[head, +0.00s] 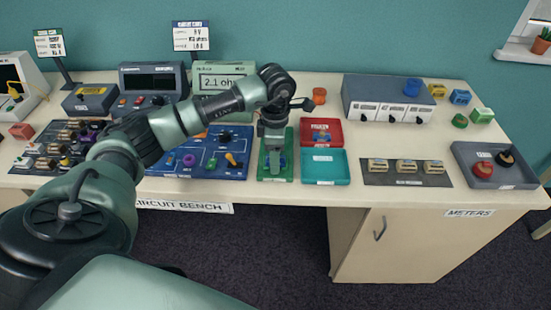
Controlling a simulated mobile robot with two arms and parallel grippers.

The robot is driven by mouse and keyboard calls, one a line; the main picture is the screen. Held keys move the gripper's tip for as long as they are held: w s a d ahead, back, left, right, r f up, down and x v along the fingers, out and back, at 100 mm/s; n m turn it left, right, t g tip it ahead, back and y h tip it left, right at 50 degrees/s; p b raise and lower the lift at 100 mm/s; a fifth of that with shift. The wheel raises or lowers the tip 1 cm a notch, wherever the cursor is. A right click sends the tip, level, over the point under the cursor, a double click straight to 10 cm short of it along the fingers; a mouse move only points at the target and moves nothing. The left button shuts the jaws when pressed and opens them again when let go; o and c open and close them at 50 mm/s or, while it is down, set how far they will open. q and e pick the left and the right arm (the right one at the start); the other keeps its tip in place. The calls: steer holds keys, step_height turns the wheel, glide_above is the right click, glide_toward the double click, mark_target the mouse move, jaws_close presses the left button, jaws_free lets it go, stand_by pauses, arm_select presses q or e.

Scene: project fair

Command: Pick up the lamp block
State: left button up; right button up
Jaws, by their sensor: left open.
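My left gripper (275,163) points down over a small green tray (291,175) near the middle of the bench. It is open, and its wrist and fingers cover much of the tray. Bits of blue show in the tray beside the fingers; whether the fingers touch anything there is unclear. I cannot tell for sure which piece is the lamp block. Several small blocks with coloured tops stand on the dark mat at the left, partly behind my left arm. My right gripper is not in view.
A blue board (215,175) with parts lies left of the green tray. A red tray (335,131) and a teal tray (340,171) stand right of it. A meter reading 2.1 ohm (222,82) stands behind. A grey tray (520,180) holds two round knobs near the right end.

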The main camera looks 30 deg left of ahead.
arm_select(q)
steer(key=c, duration=0.9)
jaws_close()
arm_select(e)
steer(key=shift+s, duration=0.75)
arm_select(q)
steer(key=shift+r, duration=0.15)
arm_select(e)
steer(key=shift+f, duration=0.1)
arm_select(q)
step_height(320, 180, up, 10)
steer(key=shift+w+b, duration=0.1)
steer(key=shift+b, duration=1.05)
step_height(320, 180, up, 13)
steer(key=p, duration=0.4)
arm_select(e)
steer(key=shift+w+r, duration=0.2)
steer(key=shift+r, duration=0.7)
